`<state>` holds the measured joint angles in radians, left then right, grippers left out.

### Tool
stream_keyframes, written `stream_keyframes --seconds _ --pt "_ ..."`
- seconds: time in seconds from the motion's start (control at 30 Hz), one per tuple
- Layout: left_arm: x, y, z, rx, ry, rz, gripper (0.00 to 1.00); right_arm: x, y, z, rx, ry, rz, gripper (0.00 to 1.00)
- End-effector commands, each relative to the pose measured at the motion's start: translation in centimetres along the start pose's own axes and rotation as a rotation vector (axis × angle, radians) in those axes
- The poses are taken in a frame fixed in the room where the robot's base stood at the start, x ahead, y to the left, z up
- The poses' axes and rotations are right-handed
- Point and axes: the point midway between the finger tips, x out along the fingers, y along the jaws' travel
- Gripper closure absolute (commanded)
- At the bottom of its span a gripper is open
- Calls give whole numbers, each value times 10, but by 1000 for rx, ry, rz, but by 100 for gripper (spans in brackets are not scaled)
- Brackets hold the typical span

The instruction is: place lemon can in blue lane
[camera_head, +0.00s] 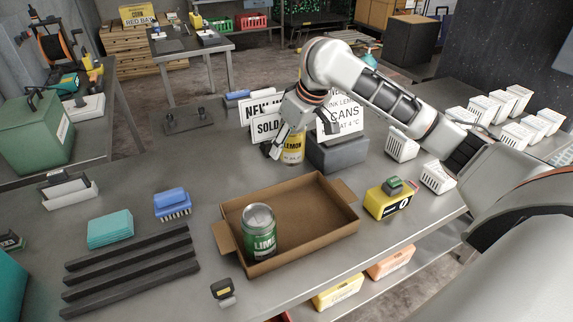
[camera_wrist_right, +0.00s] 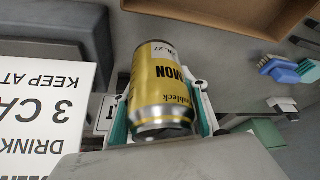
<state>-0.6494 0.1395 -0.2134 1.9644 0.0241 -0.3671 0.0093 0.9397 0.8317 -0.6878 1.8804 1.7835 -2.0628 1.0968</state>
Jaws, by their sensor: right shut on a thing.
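The lemon can (camera_head: 292,150), yellow with a silver end, is behind the cardboard tray, in front of the white signs. My right gripper (camera_head: 284,140) is shut on it from above. In the right wrist view the can (camera_wrist_right: 162,88) lies between the two teal-padded fingers. I cannot tell whether it touches the table. A green lime can (camera_head: 260,235) stands in the left part of the tray. I cannot make out a blue-marked lane; several black rails (camera_head: 130,262) lie at the front left. My left gripper is not in view.
The open brown tray (camera_head: 335,232) fills the middle of the table. A grey block (camera_head: 337,155) and signs (camera_head: 262,120) stand close to the gripper. A blue brush (camera_head: 172,203), teal sponge stack (camera_head: 110,229) and yellow box (camera_head: 385,204) are nearby. The table's back left is mostly clear.

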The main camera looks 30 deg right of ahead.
Motion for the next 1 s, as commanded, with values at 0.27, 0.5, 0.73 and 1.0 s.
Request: stream_keyframes --seconds 0.27,0.5,0.73,1.0 --pt "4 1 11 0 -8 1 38 18 0 7 0 2 0 89" --pt "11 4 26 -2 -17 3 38 50 0 20 0 0 -2 89" --pt "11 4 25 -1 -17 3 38 48 1 19 -1 4 1 89" --pt "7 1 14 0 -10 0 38 46 0 18 1 5 1 89"
